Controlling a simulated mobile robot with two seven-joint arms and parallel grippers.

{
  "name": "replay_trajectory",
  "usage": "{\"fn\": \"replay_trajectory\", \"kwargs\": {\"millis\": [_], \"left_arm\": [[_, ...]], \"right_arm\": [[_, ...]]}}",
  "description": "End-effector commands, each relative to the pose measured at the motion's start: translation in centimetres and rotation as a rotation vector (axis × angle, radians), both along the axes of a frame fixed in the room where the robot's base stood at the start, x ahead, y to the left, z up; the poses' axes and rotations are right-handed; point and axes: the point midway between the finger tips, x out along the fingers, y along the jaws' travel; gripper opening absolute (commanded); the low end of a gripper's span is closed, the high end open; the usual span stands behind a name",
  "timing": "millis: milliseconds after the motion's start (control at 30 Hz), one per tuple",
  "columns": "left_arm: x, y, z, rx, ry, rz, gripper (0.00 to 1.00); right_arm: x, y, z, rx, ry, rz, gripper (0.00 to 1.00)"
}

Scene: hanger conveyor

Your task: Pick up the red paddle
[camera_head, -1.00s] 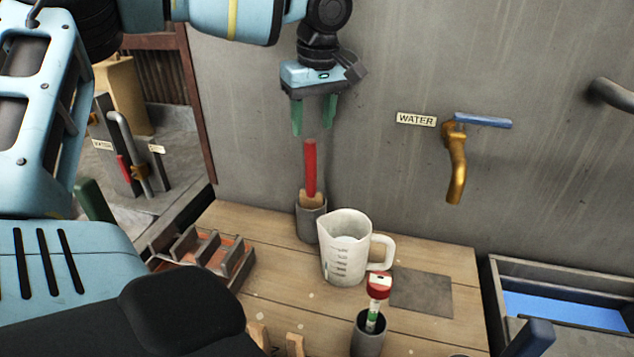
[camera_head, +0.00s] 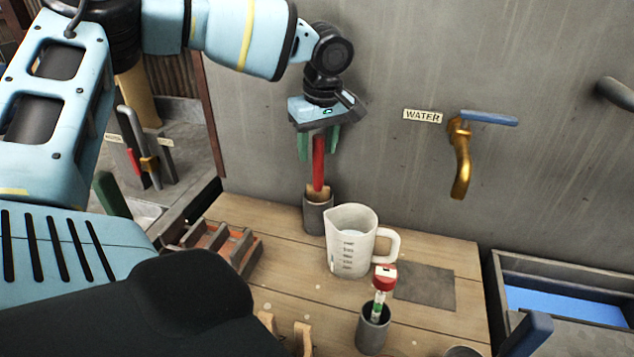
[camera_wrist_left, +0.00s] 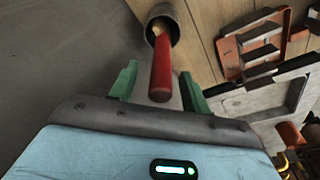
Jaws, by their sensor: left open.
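The red paddle (camera_head: 318,165) stands upright, red handle up, in a dark grey cup (camera_head: 317,217) at the back of the wooden table. My left gripper (camera_head: 318,158) points down over it, its two green fingers on either side of the upper handle. The gripper is open. In the left wrist view the red handle (camera_wrist_left: 160,70) lies between the open green fingers (camera_wrist_left: 158,85), with gaps on both sides. The paddle's lower wooden part is mostly hidden inside the cup. My right gripper is not in view.
A white measuring jug (camera_head: 350,243) stands close to the right of the cup. A second cup (camera_head: 373,330) holds a red-capped tester (camera_head: 383,285) at the front. An orange-grey rack (camera_head: 225,245) sits left. The grey wall with a brass tap (camera_head: 461,165) is behind.

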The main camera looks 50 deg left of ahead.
Motion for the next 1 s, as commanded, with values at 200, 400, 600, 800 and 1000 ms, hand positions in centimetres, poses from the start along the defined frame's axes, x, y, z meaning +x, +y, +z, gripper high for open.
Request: {"fn": "replay_trajectory", "kwargs": {"millis": [200, 400, 600, 800, 1000], "left_arm": [[0.02, 0.09, -0.79, 0.0, 0.001, 0.0, 0.47], [0.03, 0.09, -0.75, 0.0, 0.0, -0.001, 0.37], [0.03, 0.08, -0.72, 0.0, 0.0, -0.001, 0.1], [0.04, 0.07, -0.69, 0.0, -0.001, -0.001, 0.0], [0.02, 0.04, -0.59, 0.0, -0.001, -0.001, 0.0]], "right_arm": [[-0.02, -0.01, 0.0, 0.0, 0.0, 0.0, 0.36], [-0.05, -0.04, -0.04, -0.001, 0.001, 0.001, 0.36], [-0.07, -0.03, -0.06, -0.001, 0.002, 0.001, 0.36], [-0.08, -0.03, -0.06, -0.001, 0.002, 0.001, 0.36], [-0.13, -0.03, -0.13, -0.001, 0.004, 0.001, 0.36]]}}
